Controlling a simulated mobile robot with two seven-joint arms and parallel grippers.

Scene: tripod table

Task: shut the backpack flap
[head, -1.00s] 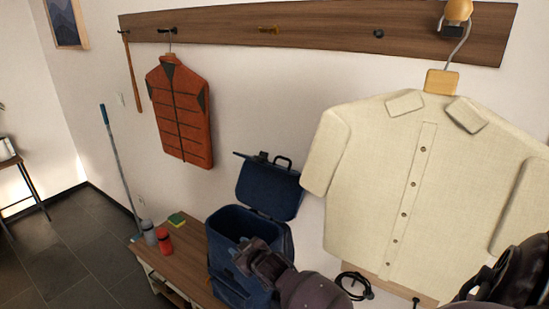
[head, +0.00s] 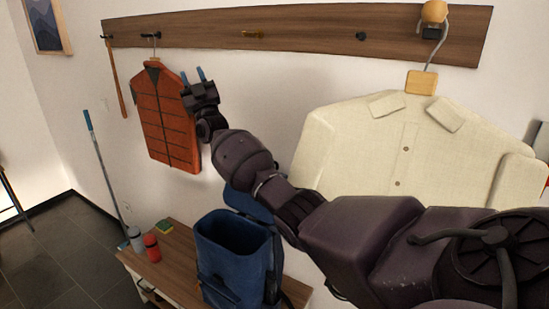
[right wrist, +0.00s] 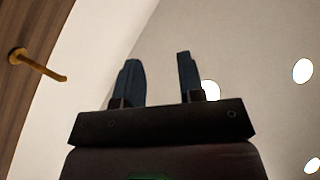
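The blue backpack (head: 228,268) stands on the wooden bench with its top mouth open. Its flap (head: 240,203) is raised at the back of the mouth, and my right arm hides most of it. My right gripper (head: 194,74) is up high, pointing upward beside the orange vest and well above the backpack. In the right wrist view its two fingers (right wrist: 160,75) stand apart with nothing between them. My left gripper is not in view.
The orange vest (head: 167,120) and the cream shirt (head: 350,150) hang from the wall rack (head: 300,32). A red bottle (head: 152,248), a grey bottle (head: 136,240) and a sponge (head: 164,228) are on the bench (head: 180,253), left of the backpack. A blue pole (head: 103,170) leans on the wall.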

